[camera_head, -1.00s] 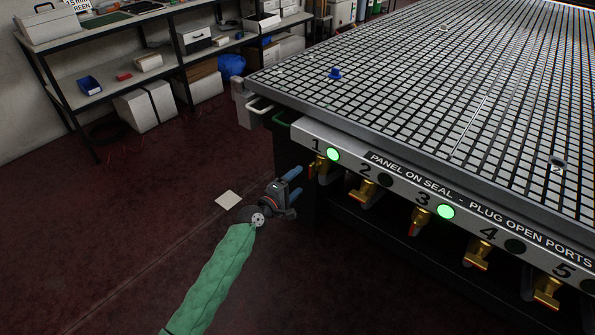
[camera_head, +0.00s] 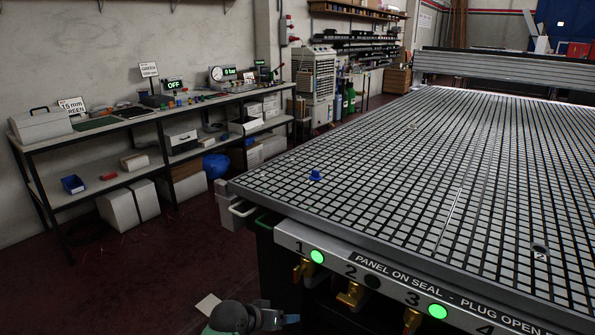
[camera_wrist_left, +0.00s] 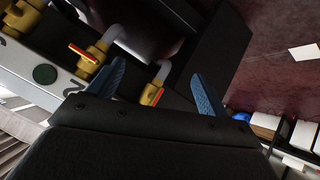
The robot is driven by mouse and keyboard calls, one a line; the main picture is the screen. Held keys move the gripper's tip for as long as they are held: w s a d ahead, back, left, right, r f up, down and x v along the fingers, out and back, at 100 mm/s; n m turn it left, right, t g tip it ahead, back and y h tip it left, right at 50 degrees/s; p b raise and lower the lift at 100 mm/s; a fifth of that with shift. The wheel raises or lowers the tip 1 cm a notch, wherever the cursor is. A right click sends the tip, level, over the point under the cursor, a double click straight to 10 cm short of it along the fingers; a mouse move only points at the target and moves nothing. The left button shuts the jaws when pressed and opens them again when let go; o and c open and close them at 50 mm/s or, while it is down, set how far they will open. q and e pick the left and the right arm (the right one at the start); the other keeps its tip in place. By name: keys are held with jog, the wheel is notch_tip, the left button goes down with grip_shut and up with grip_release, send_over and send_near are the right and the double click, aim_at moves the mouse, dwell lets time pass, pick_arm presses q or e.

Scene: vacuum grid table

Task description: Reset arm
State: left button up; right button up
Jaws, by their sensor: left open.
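My left gripper (camera_head: 285,318) is at the bottom edge of the head view, beside the table's front left corner and below the panel. Most of its arm is out of frame. In the left wrist view the left gripper (camera_wrist_left: 163,85) shows two blue fingers spread apart with nothing held between them. A brass valve with a red handle (camera_wrist_left: 153,94) shows beyond the fingers; I cannot tell how far. My right gripper is not in view.
The grid table (camera_head: 400,150) fills the right, with a blue plug (camera_head: 316,175) on it. Brass valves (camera_head: 303,268) hang under the panel; lights 1 (camera_head: 317,257) and 3 (camera_head: 437,311) glow green. A shelf bench (camera_head: 150,112) lines the left wall.

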pick_arm(q)
jog(key=s+a+r+g+y+p, duration=0.1)
jog(key=s+a+y+p, duration=0.15)
jog(key=s, duration=0.55)
jog(key=s+a+r+g+y+p, duration=0.1)
jog(key=s+a+r+p, duration=0.15)
jog(key=s, duration=0.55)
jog(key=s+a+y+p, duration=0.15)
jog(key=s+a, duration=0.25)
jog(key=s, duration=0.4)
jog(key=s+f+g+p, duration=0.3)
jog(key=s, duration=1)
jog(key=shift+s+d+n, duration=0.25)
jog(key=shift+s+n, duration=0.1)
jog(key=shift+n, duration=0.05)
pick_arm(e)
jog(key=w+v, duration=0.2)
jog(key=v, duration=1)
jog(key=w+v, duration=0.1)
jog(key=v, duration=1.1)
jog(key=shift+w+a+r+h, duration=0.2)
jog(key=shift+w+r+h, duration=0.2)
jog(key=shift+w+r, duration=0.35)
pick_arm(q)
jog(key=shift+c, duration=0.5)
